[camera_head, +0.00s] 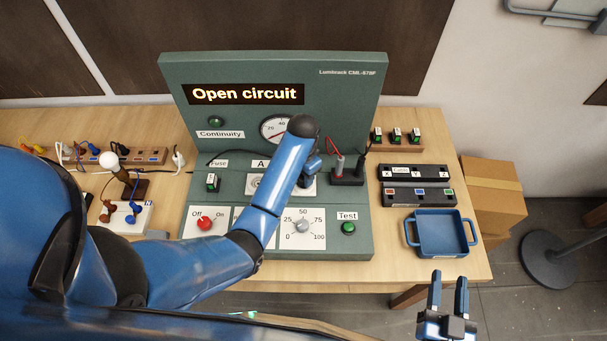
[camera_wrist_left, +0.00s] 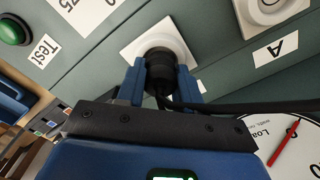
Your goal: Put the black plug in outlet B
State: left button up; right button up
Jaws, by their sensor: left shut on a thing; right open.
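The black plug (camera_wrist_left: 160,72) is held between the fingers of my left gripper (camera_wrist_left: 161,78), with its cord running off to the right in the left wrist view. The plug is at the round white socket on a square plate (camera_wrist_left: 150,46), in line with it. I cannot tell how deep it sits. This socket lies between outlet A (camera_wrist_left: 268,8) and the Test button (camera_wrist_left: 14,30); its own label is mostly hidden. In the head view, my left arm covers most of this socket. My right gripper (camera_head: 449,280) is open and empty, in front of the table's right end.
The green tester panel (camera_head: 340,90) reads "Open circuit". A blue tray (camera_head: 441,232), black fuse boxes (camera_head: 412,172) and probes in a black holder (camera_head: 347,178) stand on the right. A lamp (camera_head: 110,162) and power strip (camera_head: 148,155) are on the left.

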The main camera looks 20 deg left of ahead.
pick_arm(q)
jog(key=shift+f, duration=0.55)
dwell(0.8)
jog(key=o, duration=1.1)
